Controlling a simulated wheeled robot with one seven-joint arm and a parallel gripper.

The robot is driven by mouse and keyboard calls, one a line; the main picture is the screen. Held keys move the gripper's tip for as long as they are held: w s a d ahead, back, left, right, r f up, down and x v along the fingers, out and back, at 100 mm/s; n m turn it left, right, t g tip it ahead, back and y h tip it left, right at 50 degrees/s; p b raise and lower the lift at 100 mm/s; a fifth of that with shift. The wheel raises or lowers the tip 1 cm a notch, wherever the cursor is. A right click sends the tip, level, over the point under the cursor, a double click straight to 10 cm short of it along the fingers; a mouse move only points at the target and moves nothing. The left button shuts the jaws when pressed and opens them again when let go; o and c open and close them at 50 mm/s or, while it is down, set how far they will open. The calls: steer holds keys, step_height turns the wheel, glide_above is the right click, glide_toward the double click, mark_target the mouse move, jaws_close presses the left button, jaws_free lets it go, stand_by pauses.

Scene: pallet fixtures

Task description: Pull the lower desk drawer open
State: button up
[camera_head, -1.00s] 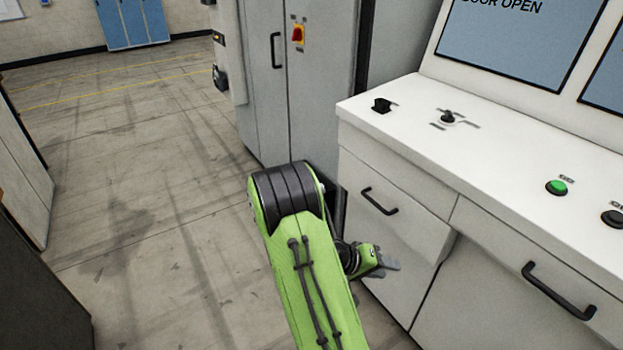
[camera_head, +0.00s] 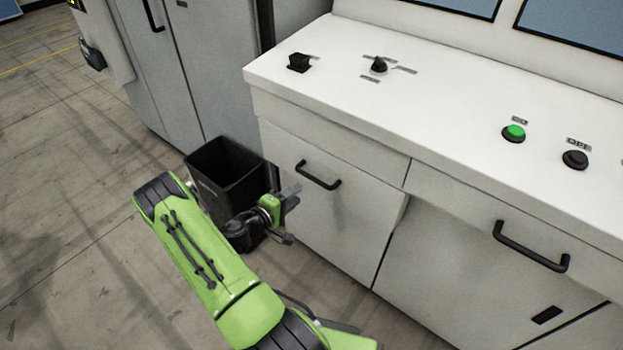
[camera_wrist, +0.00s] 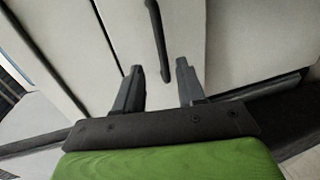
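The white desk (camera_head: 440,110) has a left front (camera_head: 345,225) with a black bar handle (camera_head: 318,175). Its right front has another black bar handle (camera_head: 531,247) and a small dark rectangle (camera_head: 546,315) below it. I cannot tell for certain which panel is the lower drawer. My gripper (camera_head: 290,212) is low in front of the left front, below and left of its handle. In the wrist view my gripper (camera_wrist: 160,66) is open and empty. A black bar handle (camera_wrist: 158,40) shows beyond the fingertips, roughly between them, apart from both.
A black bin (camera_head: 228,180) stands on the floor between the grey cabinet (camera_head: 205,60) and the desk, close behind my arm. Knobs and a green button (camera_head: 513,133) sit on the desktop. Open floor (camera_head: 60,220) lies to the left.

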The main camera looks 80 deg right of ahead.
mark_target(314, 181)
steer(key=b+x, duration=0.1)
steer(key=x, duration=1)
steer(key=shift+d, duration=0.15)
jaws_close()
